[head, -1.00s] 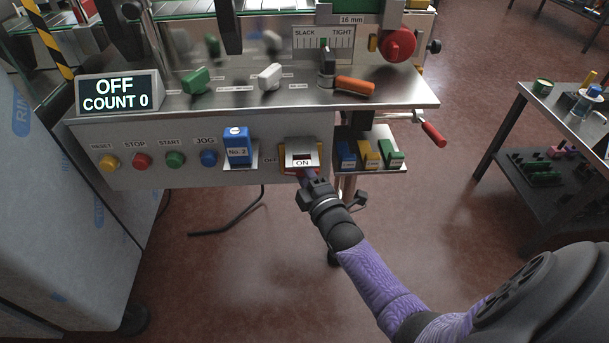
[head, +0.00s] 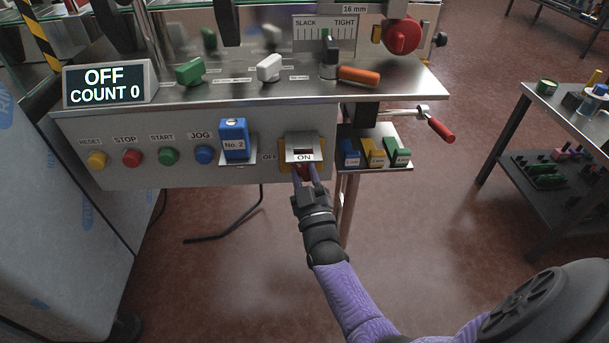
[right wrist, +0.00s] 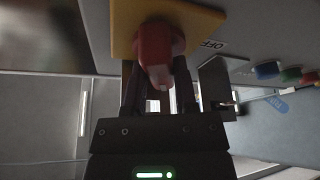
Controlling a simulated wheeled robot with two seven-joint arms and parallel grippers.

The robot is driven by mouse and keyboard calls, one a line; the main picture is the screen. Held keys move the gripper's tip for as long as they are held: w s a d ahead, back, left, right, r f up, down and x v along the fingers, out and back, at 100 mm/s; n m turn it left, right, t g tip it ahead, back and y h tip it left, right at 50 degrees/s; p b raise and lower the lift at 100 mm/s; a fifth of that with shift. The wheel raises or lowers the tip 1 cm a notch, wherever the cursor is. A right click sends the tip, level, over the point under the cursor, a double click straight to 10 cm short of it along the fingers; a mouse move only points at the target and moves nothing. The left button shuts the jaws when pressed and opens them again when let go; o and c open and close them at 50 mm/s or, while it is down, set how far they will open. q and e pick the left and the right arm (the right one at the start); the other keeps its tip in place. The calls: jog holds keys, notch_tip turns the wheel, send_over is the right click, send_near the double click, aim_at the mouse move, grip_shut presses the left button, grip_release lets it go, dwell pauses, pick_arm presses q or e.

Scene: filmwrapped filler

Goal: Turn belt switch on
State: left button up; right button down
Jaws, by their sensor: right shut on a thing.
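The belt switch shows in the right wrist view as a red knob (right wrist: 155,48) on a yellow plate (right wrist: 122,28), with an OFF label beside it. The display (head: 108,85) reads OFF, COUNT 0. My left gripper is not in view.
Reset, stop, start and jog buttons (head: 168,156) line the panel to the left. A blue No. 2 block (head: 235,139) is left of the switch. A small shelf (head: 372,165) with blue, yellow and green blocks is to the right. A red crank handle (head: 440,130) sticks out.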

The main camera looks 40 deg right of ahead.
jog(key=m+h, duration=0.1)
jog(key=m, duration=0.1)
jog(key=m+h, duration=0.1)
jog(key=m, duration=0.1)
jog(key=shift+a+f+m+g+b, duration=0.15)
jog(key=shift+f+m+g+b, duration=0.05)
jog(key=shift+m+g+b, duration=0.15)
jog(key=shift+m+g+h, duration=0.45)
jog(key=shift+m+h, duration=0.55)
jog(key=shift+m, duration=0.45)
jog(key=shift+c, duration=2)
grip_release()
jog(key=shift+r, duration=0.1)
